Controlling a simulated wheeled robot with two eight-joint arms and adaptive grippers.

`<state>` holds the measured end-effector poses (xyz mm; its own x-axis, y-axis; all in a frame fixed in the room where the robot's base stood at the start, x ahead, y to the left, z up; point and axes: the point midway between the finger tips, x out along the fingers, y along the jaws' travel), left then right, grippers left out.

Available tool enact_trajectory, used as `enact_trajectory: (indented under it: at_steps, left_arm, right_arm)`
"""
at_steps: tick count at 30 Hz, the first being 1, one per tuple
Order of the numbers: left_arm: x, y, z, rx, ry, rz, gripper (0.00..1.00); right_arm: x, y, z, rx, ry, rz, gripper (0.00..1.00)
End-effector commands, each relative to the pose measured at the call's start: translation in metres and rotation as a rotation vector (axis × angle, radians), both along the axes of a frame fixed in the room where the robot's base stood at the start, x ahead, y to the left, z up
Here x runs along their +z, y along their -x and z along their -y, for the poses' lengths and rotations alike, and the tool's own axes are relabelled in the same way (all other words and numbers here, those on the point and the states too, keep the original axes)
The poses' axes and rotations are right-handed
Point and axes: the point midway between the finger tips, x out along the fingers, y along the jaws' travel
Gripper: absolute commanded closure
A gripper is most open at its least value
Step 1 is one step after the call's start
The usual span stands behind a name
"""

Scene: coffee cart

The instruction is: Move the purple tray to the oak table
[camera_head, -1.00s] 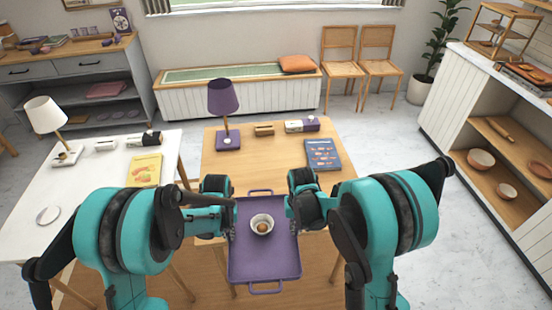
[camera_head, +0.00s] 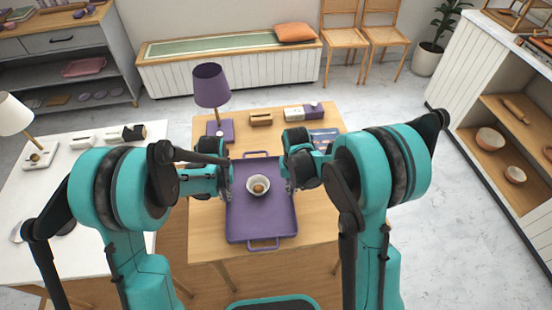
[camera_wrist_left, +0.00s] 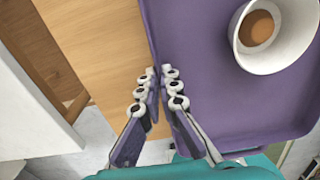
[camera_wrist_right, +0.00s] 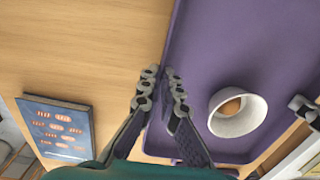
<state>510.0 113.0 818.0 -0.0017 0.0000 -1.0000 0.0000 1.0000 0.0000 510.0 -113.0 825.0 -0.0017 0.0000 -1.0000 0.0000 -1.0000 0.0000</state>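The purple tray (camera_head: 262,225) is over the front part of the oak-coloured table (camera_head: 207,228), with handles at its far and near ends. I cannot tell whether it touches the tabletop. A white bowl (camera_head: 258,187) with a round brown thing in it stands on the tray. My left gripper (camera_head: 228,184) is shut on the tray's left rim; the left wrist view shows its fingers (camera_wrist_left: 160,92) on either side of that rim. My right gripper (camera_head: 291,178) is shut on the right rim, as the right wrist view (camera_wrist_right: 161,92) also shows.
A purple lamp (camera_head: 212,88), a small wooden block (camera_head: 261,119), a white-and-purple box (camera_head: 303,111) and a blue book (camera_wrist_right: 60,128) stand or lie farther back on the oak table. A white table (camera_head: 100,235) is at the left. Open shelves (camera_head: 510,140) are at the right.

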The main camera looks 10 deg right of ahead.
Motion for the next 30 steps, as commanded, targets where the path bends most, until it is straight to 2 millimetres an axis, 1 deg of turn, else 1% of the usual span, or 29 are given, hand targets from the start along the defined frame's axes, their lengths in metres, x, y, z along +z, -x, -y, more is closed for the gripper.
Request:
enact_trajectory:
  at_steps: [8,13,30]
  left_arm:
    - [0.0,0.0,0.0,0.0,0.0,0.0,1.0]
    - [-0.005,0.0,0.0,0.0,0.0,0.0,1.0]
    - [-0.038,0.0,0.0,0.0,0.0,0.0,1.0]
  right_arm:
    - [0.0,0.0,0.0,0.0,0.0,0.0,1.0]
    - [-0.005,0.0,0.0,0.0,0.0,0.0,1.0]
    - [-0.038,0.0,0.0,0.0,0.0,0.0,1.0]
